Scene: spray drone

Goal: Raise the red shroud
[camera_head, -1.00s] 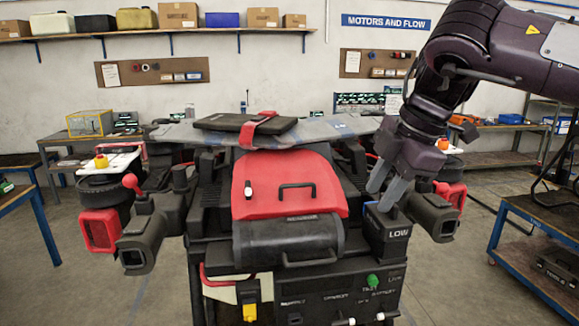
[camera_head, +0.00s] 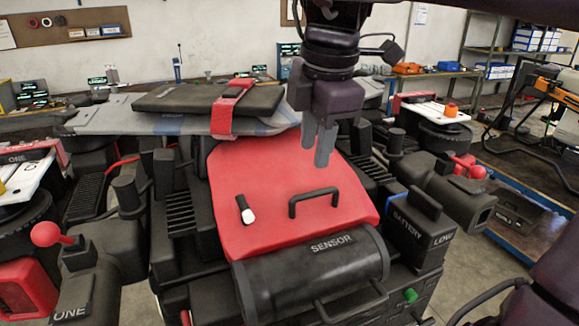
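The red shroud (camera_head: 272,190) is a sloped red cover on top of the drone's body, in the middle of the head view. It lies down against the body, above the black sensor cylinder (camera_head: 316,262). A black bar handle (camera_head: 314,198) stands on its right half, and a small black-and-white latch (camera_head: 246,210) sits left of it. My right gripper (camera_head: 317,150) hangs fingers down over the shroud's upper right part, above and behind the handle. Its two fingers overlap in this view, so the gap is unclear. It appears to hold nothing. My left gripper is out of view.
A black pad (camera_head: 208,101) with a red strap (camera_head: 229,108) lies on the drone behind the shroud. The battery block (camera_head: 418,233) stands to the right. Dark nozzle units flank both sides, with a red-knobbed lever (camera_head: 47,234) at left.

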